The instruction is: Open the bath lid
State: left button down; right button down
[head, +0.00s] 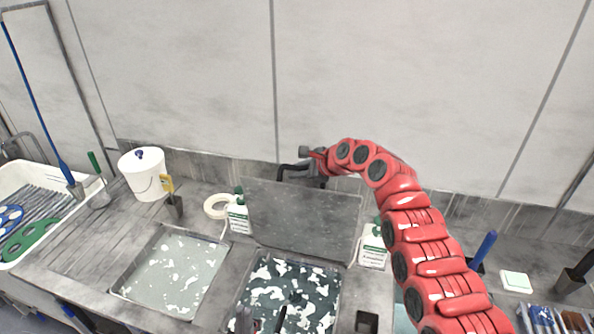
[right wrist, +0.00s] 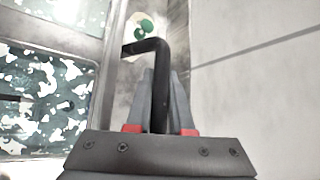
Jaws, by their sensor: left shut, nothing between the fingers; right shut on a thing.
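The bath lid (head: 300,215) is a grey flat panel standing raised, nearly upright, at the back of the bath (head: 262,268). The bath lies open below it, with dark liquid and white flecks. My right gripper (head: 318,168) is at the lid's top edge, shut on the black lid handle (head: 287,170). In the right wrist view the handle (right wrist: 160,80) is a bent black bar between the fingers.
A second bath (head: 175,270) with pale liquid lies to the left. The wall is close behind the lid.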

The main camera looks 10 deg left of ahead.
jog(key=shift+s+d+f, duration=0.1)
jog(key=shift+f, duration=0.35)
jog(key=c, duration=1.1)
grip_release()
jog(key=b+v, duration=0.2)
jog(key=v, duration=0.3)
jog(key=b+v, duration=0.2)
jog(key=v, duration=0.3)
jog(key=b+v, duration=0.2)
jog(key=v, duration=0.3)
jog(key=shift+w+d+r, duration=0.25)
jog(key=shift+d+r, duration=0.1)
jog(key=shift+d, duration=0.05)
jog(key=shift+s+d+r, duration=0.35)
jog(key=shift+d+r, duration=0.05)
jog(key=shift+r, duration=0.05)
jog(key=shift+w, duration=0.1)
